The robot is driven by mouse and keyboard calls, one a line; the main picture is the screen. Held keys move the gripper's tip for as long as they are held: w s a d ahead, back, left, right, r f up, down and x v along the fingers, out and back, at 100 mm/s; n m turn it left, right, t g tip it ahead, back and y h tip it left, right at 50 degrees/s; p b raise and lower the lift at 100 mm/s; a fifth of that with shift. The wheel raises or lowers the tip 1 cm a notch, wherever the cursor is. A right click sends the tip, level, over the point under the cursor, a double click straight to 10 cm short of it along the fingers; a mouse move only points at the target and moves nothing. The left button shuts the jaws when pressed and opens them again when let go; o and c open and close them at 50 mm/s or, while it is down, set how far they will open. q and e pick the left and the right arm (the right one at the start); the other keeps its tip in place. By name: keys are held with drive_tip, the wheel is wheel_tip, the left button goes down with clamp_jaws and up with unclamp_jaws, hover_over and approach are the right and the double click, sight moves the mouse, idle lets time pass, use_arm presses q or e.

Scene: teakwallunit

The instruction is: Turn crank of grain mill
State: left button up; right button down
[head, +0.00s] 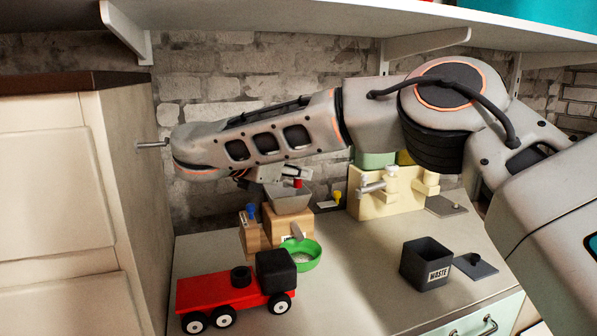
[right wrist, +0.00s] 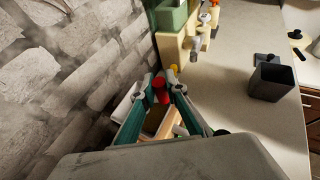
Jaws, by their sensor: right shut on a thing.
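The grain mill (head: 290,225) is a wooden box with a grey hopper (head: 291,202) on top, standing near the brick wall. A red crank knob (head: 298,183) shows just above the hopper. My right gripper (head: 292,178) reaches in from the right, above the mill, and is shut on the red knob. In the right wrist view the red knob (right wrist: 161,88) sits between the two fingertips (right wrist: 163,82), with the brown inside of the hopper (right wrist: 154,121) below. The crank arm is mostly hidden. My left gripper is not in view.
A green bowl (head: 307,262) stands in front of the mill. A red toy truck (head: 220,292) is at front left, a dark waste bin (head: 425,265) at right. A cream block with taps (head: 380,203) stands behind. A shelf (head: 300,18) overhangs; a tall cabinet (head: 60,200) bounds the left.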

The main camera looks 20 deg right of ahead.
drive_tip(key=shift+f, duration=0.15)
drive_tip(key=c, duration=2)
unclamp_jaws()
wheel_tip(320, 180, up, 10)
drive_tip(key=shift+r, duration=0.1)
